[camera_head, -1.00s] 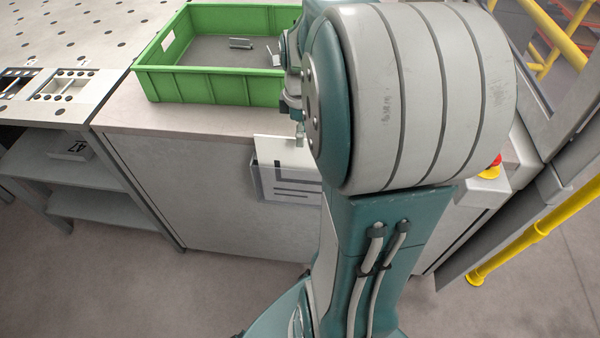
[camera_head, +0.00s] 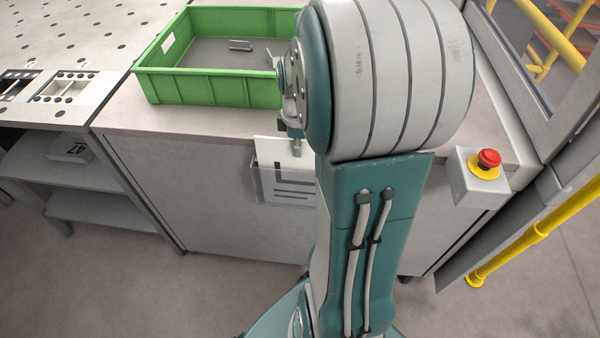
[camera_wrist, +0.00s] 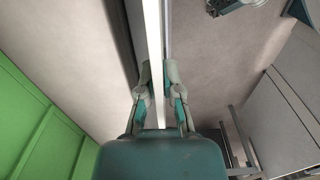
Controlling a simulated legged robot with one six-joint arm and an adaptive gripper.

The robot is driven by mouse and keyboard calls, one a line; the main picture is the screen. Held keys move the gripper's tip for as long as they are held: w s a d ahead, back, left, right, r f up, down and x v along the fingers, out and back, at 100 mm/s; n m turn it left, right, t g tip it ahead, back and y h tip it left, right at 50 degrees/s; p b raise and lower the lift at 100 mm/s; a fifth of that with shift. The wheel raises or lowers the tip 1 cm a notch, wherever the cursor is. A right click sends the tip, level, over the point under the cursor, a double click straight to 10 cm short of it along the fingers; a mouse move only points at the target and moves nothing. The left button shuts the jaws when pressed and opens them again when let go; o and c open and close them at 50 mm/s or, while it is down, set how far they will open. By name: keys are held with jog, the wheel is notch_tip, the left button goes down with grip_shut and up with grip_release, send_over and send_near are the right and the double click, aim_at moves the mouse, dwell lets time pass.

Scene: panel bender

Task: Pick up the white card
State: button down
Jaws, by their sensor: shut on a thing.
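The white card (camera_head: 268,148) stands upright in a clear pocket (camera_head: 262,188) on the front of the grey cabinet, its upper part above the pocket rim. Dark printed lines show through the pocket. My gripper (camera_head: 296,148) is at the card's top edge, partly hidden by my arm. In the wrist view, the card is a narrow white strip seen edge-on (camera_wrist: 152,40), and my gripper's two fingers (camera_wrist: 157,78) are shut on it from both sides. The card's right part is hidden behind my arm in the head view.
A green bin (camera_head: 205,88) with small metal parts stands on the cabinet top (camera_head: 150,122), left of my arm. A red emergency button (camera_head: 489,158) is at the right, near a yellow rail (camera_head: 520,245). A shelf (camera_head: 70,175) is at the left. The floor in front is clear.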

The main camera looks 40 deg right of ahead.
notch_tip(320, 180, up, 28)
dwell(0.8)
